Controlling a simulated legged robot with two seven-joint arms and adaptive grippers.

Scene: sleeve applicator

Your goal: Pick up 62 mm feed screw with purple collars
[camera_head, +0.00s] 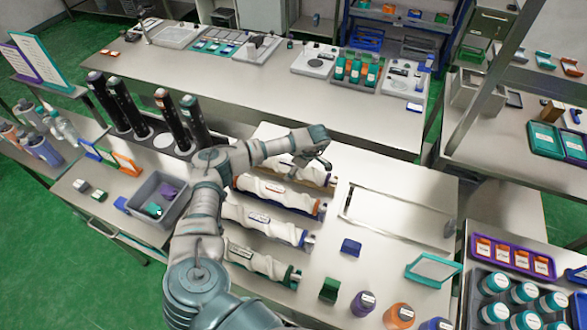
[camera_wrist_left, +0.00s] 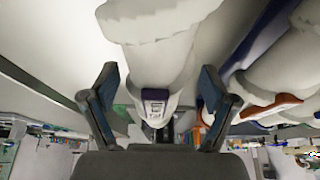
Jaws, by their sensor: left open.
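A white feed screw (camera_head: 292,172) lies in the farthest row of the rack, partly hidden under my left gripper (camera_head: 322,152). In the left wrist view this screw (camera_wrist_left: 160,55) runs between the two fingers and shows a purple-edged tag near its end. My left gripper (camera_wrist_left: 160,78) is open, with one finger on each side of the screw; whether the fingers touch it cannot be told. The size marking is too small to read. The neighbouring screw (camera_head: 272,190) has an orange collar, which also shows in the left wrist view (camera_wrist_left: 286,103). My right gripper is not in view.
Nearer rows hold a screw with a blue collar (camera_head: 262,223) and one with a green collar (camera_head: 262,263). Dark cylinders (camera_head: 122,105) and a grey bin (camera_head: 160,203) stand left. A blue block (camera_head: 350,247) and coloured jars lie right. A flat plate (camera_head: 395,215) is clear.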

